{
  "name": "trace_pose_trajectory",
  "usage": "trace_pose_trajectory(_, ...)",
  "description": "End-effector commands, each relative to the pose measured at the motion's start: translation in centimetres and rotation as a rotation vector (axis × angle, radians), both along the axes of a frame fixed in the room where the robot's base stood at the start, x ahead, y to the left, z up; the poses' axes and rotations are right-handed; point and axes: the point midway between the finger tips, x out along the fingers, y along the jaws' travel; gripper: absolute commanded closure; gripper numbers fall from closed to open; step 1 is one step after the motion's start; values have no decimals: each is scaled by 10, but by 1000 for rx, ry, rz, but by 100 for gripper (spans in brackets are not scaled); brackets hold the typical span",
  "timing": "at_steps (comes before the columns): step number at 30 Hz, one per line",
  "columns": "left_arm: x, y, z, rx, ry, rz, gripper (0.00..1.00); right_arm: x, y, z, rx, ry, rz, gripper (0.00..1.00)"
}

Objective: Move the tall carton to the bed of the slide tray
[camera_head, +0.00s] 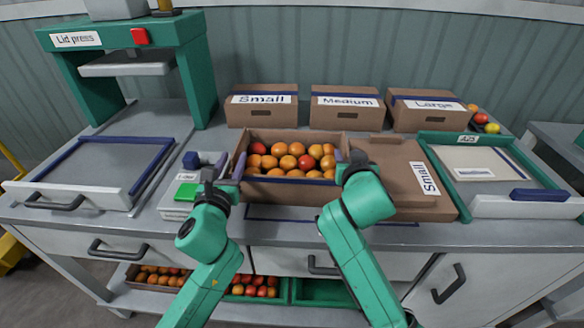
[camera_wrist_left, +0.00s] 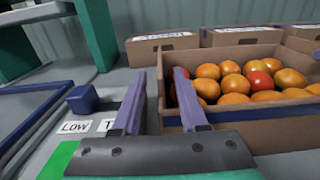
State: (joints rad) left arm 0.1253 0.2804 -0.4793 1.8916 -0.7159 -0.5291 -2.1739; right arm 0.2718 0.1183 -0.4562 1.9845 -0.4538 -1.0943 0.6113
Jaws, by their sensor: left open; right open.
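The open carton (camera_head: 290,194), brown with a blue band and filled with orange and red tomatoes, stands mid-bench; I take it as the tall carton. It also shows in the left wrist view (camera_wrist_left: 262,128). The slide tray (camera_head: 92,172), with a grey bed, blue side rails and a front handle, lies empty at left.
The green lid press (camera_head: 202,75) stands behind the tray. A scale-like box with a green panel (camera_head: 186,192) and a blue knob (camera_head: 192,160) lie between tray and carton. A flat carton (camera_head: 400,170) lies right. Boxes marked Small (camera_head: 262,112), Medium and Large stand behind.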

Motion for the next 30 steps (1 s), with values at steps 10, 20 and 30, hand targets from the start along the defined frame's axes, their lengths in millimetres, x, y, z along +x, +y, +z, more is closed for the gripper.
trace_pose_trajectory(10,40,-5,0,-2,0,-1,57,38,-4,-12,1,0,-1,55)
trace_pose_trajectory(20,40,-5,0,-1,0,-1,96,38,-4,-12,1,0,-1,93)
trace_pose_trajectory(30,40,-4,0,-1,0,-1,100,38,-4,-12,1,0,0,100)
